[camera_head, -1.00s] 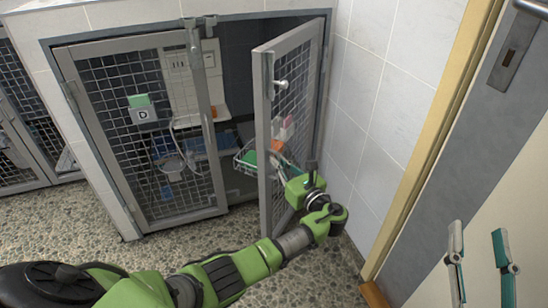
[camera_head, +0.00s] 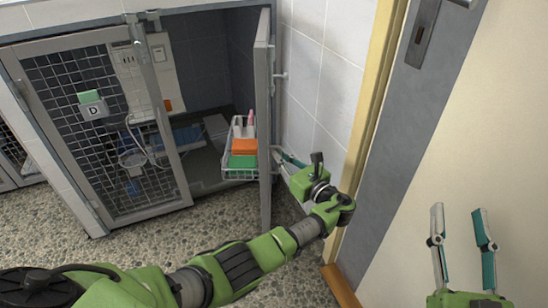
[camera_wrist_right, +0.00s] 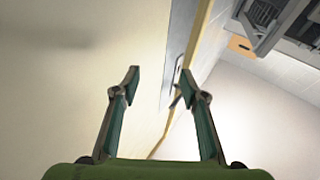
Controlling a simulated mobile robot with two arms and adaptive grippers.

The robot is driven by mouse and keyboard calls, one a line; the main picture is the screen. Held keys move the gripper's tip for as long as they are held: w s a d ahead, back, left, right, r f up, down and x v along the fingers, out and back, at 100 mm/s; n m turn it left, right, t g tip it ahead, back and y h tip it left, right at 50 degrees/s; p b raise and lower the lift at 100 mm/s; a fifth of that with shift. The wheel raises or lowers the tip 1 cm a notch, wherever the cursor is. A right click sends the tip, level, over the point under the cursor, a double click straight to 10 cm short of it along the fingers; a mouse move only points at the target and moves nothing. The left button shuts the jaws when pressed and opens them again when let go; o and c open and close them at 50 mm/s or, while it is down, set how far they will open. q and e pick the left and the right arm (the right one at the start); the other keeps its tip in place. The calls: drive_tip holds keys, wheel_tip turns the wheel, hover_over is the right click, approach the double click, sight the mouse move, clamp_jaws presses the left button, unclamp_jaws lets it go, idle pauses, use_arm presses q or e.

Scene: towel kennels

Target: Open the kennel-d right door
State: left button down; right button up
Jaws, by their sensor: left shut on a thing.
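The kennel-d right door (camera_head: 263,105) is swung wide open and shows almost edge-on in the head view. A wire basket (camera_head: 240,165) with orange and green items hangs on its inner side. A bar handle (camera_head: 282,76) sits on its outer face. My left gripper (camera_head: 279,157) is at the door's outer face, below that handle, and is shut on part of the door; the exact grip point is hard to see. My right gripper (camera_head: 458,211) is open and empty at the lower right; it also shows in the right wrist view (camera_wrist_right: 160,78).
The kennel-d left door (camera_head: 112,130) is closed and bears a D label (camera_head: 93,111). A tiled wall (camera_head: 315,70) stands close to the right of the open door. A wooden door frame (camera_head: 368,100) is further right. The pebbled floor (camera_head: 150,245) in front is clear.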

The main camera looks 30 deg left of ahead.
use_arm(q)
drive_tip(key=shift+w+d, duration=0.45)
drive_tip(key=shift+d, duration=0.2)
use_arm(e)
drive_tip(key=shift+s+d+r+t+y, duration=0.15)
drive_tip(key=shift+r+t+y, duration=0.1)
drive_tip(key=shift+r, duration=0.25)
drive_tip(key=shift+s+d+r+t+y, duration=0.15)
drive_tip(key=shift+r+t, duration=0.1)
drive_tip(key=shift+r, duration=0.2)
use_arm(q)
drive_tip(key=c, duration=2.5)
unclamp_jaws()
use_arm(e)
drive_tip(key=shift+w+a, duration=0.1)
use_arm(q)
drive_tip(key=v, duration=1.2)
drive_tip(key=shift+c, duration=0.3)
